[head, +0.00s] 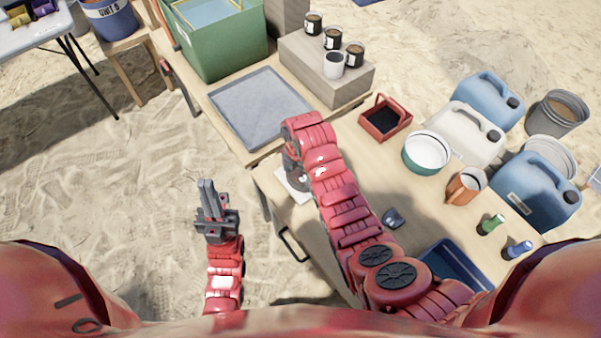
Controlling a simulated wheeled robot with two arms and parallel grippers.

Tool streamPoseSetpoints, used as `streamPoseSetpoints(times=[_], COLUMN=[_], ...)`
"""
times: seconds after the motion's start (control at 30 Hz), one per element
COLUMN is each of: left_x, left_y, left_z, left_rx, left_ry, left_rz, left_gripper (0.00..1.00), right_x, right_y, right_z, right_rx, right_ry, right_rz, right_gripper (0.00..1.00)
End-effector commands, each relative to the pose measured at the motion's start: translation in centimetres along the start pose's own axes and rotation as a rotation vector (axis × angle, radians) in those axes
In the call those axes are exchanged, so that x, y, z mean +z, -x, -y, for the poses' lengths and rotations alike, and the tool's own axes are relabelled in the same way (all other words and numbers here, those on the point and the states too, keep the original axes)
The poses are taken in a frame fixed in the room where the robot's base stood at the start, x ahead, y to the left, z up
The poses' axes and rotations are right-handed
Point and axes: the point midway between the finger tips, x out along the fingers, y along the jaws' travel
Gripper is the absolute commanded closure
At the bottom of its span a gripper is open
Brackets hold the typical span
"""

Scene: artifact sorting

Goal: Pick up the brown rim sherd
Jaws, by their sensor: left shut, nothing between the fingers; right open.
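I cannot make out a brown rim sherd anywhere in the head view; it may be hidden under my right arm. My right gripper (295,176) points down over a small white square plate (300,197) at the table's left edge. Its wrist covers most of the fingers and what lies beneath them, and I see nothing held. My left gripper (207,184) is shut and empty over the sand, left of the table. A dark blue-grey piece (392,218) lies on the wooden table (355,160), right of my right forearm.
A grey tray (258,105) lies beyond my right gripper. Behind it are a green bin (222,45) and a block (310,68) with several cups. A red box (385,118), green-white bowl (427,152), jerrycans (537,190) and a blue tray (455,262) crowd the right.

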Motion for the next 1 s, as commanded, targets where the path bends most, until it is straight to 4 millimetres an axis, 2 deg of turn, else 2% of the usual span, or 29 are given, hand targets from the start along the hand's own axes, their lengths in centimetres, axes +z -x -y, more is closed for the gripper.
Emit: streamPoseSetpoints(times=[0.2, 0.47, 0.57, 0.9, 0.93, 0.97, 1.0], left_x=[-0.1, -0.1, -0.1, -0.1, -0.1, -0.1, -0.1], left_y=[-0.6, -0.6, -0.6, -0.6, -0.6, -0.6, -0.6], left_z=[0.0, 0.0, 0.0, 0.0, 0.0, 0.0, 0.0], left_rx=[0.0, 0.0, 0.0, 0.0, 0.0, 0.0, 0.0], left_ry=[0.0, 0.0, 0.0, 0.0, 0.0, 0.0, 0.0], left_rz=[0.0, 0.0, 0.0, 0.0, 0.0, 0.0, 0.0], left_gripper=[1.0, 1.0, 1.0, 1.0, 1.0, 1.0, 1.0], right_x=[0.1, 0.1, 0.1, 0.1, 0.1, 0.1, 0.1], right_y=[-1.6, -1.9, -1.9, -1.9, -1.9, -1.9, -1.9], right_z=[-0.1, -0.1, -0.1, -0.1, -0.1, -0.1, -0.1], right_rx=[0.001, 0.003, 0.003, 0.002, 0.002, 0.002, 0.002], right_ry=[0.0, 0.0, 0.0, 0.0, 0.0, 0.0, 0.0], right_rz=[0.001, 0.002, 0.002, 0.002, 0.002, 0.002, 0.002], right_gripper=[0.0, 0.0, 0.14, 0.74, 0.74, 0.83, 0.83])
